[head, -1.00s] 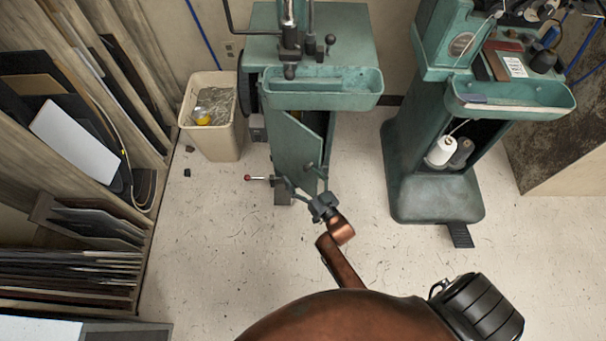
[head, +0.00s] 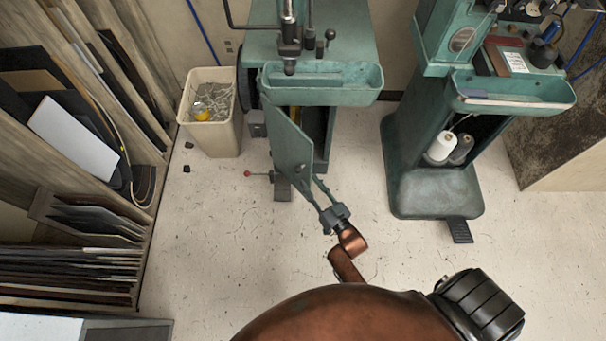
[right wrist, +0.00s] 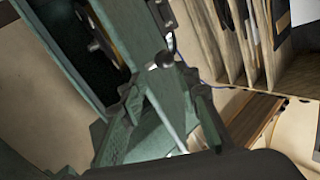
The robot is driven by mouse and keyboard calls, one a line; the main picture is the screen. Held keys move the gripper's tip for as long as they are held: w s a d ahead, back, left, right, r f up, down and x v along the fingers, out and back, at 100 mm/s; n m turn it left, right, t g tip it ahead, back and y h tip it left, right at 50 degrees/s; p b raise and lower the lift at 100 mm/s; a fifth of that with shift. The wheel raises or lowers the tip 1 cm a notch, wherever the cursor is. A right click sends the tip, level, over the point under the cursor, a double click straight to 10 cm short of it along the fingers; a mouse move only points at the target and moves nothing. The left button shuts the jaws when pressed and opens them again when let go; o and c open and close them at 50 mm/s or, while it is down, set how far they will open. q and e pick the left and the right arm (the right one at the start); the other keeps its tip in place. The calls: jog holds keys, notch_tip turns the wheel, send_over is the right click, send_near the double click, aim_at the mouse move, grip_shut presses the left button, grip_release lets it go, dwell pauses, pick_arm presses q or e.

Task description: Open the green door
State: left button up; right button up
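The green door (head: 289,145) belongs to the left green machine (head: 322,90). It stands partly open, swung out to the front left. Part of the dark inside of the cabinet shows behind it. My right gripper (head: 312,184) is at the door's free edge, low down. Its fingers are apart, one on each side of the door. In the right wrist view, the door (right wrist: 168,98) reaches in between the spread fingers of the right gripper (right wrist: 160,112). Whether a finger touches the door is hard to tell. My left gripper is not in view.
A beige bin (head: 212,132) stands left of the machine. A second green machine (head: 433,170) stands to the right. Wooden racks with sheets (head: 95,225) line the left. The floor in front of the door is clear.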

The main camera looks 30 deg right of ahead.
jog(key=s, duration=0.5)
jog(key=shift+s+d, duration=0.3)
